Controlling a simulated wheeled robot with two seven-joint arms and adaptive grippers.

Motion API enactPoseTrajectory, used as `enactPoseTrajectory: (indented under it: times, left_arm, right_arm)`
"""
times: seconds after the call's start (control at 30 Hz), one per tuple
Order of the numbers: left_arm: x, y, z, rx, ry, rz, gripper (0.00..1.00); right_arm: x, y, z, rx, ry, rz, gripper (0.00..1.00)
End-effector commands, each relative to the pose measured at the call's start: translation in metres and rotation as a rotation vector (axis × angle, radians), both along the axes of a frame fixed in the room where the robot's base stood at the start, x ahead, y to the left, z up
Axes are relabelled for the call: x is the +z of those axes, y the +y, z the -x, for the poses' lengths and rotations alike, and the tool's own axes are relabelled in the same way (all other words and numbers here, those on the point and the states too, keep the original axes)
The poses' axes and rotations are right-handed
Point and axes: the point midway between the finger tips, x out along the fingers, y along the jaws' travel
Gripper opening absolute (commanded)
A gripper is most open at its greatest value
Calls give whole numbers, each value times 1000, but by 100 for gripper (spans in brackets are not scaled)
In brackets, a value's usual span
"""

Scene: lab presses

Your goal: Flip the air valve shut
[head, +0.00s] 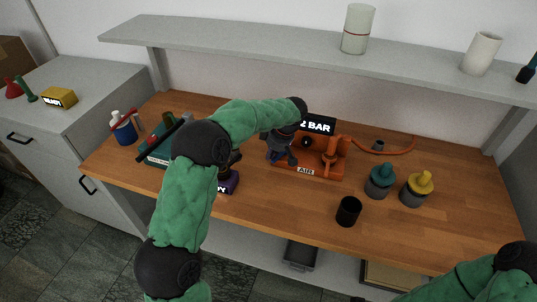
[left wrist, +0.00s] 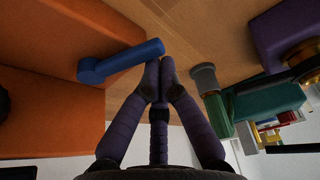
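The orange air unit (head: 318,168) stands on the wooden bench, with an AIR label on its front and a lit display (head: 318,125) ending in "2 BAR". In the left wrist view, its blue valve lever (left wrist: 122,61) sticks out sideways from the orange body (left wrist: 50,115). My left gripper (head: 284,158) is at the left end of the unit and hides the lever's surroundings in the head view. In the left wrist view its fingertips (left wrist: 160,66) are together, with nothing between them, right beside the lever's free end. I cannot tell whether they touch it. My right gripper is out of view.
A purple device (head: 228,183) and a teal box (head: 158,154) stand left of the unit. A black cup (head: 348,211) and two bottles with teal (head: 380,180) and yellow (head: 417,188) tops stand to the right. A grey shelf (head: 250,44) runs above. The front right bench is clear.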

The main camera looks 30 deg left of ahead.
Motion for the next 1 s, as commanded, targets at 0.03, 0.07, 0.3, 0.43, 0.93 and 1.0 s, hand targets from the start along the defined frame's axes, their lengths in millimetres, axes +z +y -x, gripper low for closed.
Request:
enactPoseTrajectory:
  times: [0.03,0.07,0.3,0.43,0.93,1.0]
  left_arm:
    - [-1,-3,1,38,2,0,0]
    - [-1,-5,1,61,1,0,0]
    - [0,-6,3,98,1,0,0]
    - [0,-6,1,96,0,0,0]
    - [0,-8,-14,94,0,1,0]
    - [0,-8,-14,94,0,0,0]
  right_arm:
    - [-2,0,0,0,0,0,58]
    - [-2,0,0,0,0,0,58]
    - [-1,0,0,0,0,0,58]
    - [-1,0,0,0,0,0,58]
    - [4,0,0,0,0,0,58]
    - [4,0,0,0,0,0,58]
